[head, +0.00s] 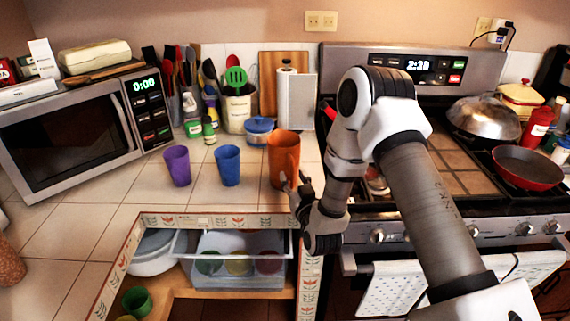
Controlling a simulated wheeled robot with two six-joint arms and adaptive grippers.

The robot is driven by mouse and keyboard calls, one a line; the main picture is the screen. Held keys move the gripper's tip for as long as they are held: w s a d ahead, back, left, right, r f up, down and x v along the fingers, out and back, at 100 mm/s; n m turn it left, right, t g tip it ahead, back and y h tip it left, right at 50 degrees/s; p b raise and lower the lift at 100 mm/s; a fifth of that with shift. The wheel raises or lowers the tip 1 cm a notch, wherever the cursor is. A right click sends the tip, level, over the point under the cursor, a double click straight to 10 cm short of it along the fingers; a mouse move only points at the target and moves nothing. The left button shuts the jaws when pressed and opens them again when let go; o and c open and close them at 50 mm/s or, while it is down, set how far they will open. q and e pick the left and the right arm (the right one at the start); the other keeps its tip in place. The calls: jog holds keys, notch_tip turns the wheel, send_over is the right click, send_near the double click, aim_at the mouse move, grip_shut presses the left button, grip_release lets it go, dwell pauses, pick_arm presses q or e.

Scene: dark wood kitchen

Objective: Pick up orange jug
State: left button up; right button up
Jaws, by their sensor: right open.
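The orange jug (283,152) stands upright on the tiled counter, near its front edge and left of the stove. My right gripper (293,187) is at the jug's lower right front, with its fingers apart and pointing toward the jug. The fingers overlap the jug's lower part in the picture; I cannot tell whether they touch it. The right arm comes in from the lower right and hides part of the stove. My left gripper is not in view.
A blue cup (227,166) and a purple cup (177,166) stand left of the jug. A blue lidded pot (259,131) and a paper towel roll (296,100) are behind it. The microwave (82,130) is at left. Below the counter, an open shelf holds a clear drawer (240,274).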

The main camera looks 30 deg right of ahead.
jog(key=shift+w+d, duration=0.2)
jog(key=shift+w, duration=0.5)
grip_shut()
